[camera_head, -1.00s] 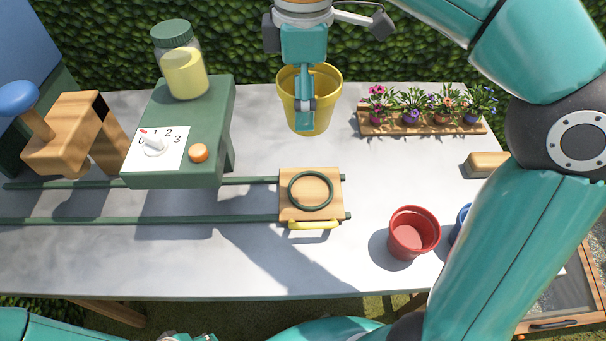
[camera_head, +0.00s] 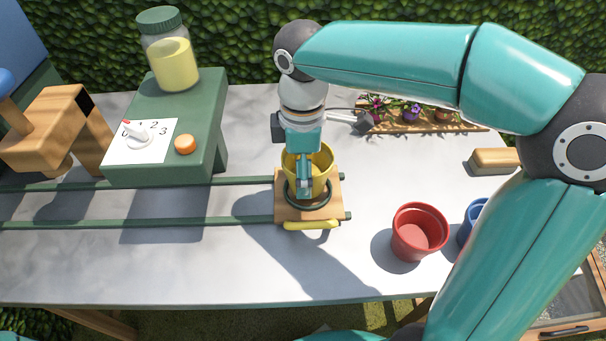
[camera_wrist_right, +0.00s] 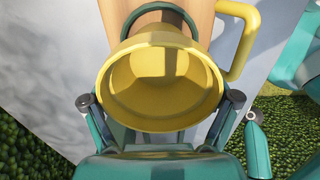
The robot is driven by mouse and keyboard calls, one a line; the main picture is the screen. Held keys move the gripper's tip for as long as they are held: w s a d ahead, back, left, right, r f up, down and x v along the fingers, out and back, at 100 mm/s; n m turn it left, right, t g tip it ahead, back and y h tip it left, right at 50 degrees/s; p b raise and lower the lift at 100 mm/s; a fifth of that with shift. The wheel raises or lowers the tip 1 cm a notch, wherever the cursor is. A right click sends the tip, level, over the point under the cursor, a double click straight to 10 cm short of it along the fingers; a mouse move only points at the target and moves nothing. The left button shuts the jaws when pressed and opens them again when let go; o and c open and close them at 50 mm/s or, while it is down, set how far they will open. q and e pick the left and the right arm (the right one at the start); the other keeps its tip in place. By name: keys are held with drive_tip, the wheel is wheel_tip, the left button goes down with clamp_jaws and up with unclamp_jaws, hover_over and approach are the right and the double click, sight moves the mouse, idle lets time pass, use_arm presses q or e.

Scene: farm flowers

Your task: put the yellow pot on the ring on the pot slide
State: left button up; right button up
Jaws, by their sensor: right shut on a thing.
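The yellow pot (camera_head: 321,166) is upright over the wooden pot slide (camera_head: 284,207), which carries a dark green ring (camera_head: 318,207) and a yellow handle (camera_head: 311,225). My right gripper (camera_head: 304,188) is shut on the yellow pot. In the right wrist view the pot (camera_wrist_right: 160,82) sits between the two fingers, with part of the ring (camera_wrist_right: 160,14) showing beyond it. I cannot tell whether the pot's base touches the slide. My left gripper is not in view.
The slide sits at the right end of green rails (camera_head: 150,223). A green stand (camera_head: 195,130) with a jar (camera_head: 172,60) is left. A red pot (camera_head: 418,232) and a blue pot (camera_head: 472,225) stand right. A flower planter (camera_head: 465,126) is behind.

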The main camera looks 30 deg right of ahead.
drive_tip(key=shift+f, duration=0.8)
drive_tip(key=shift+f, duration=0.2)
drive_tip(key=o, duration=0.9)
drive_tip(key=shift+r, duration=0.1)
wheel_tip(320, 180, up, 12)
drive_tip(key=p, duration=0.3)
drive_tip(key=shift+r, duration=0.1)
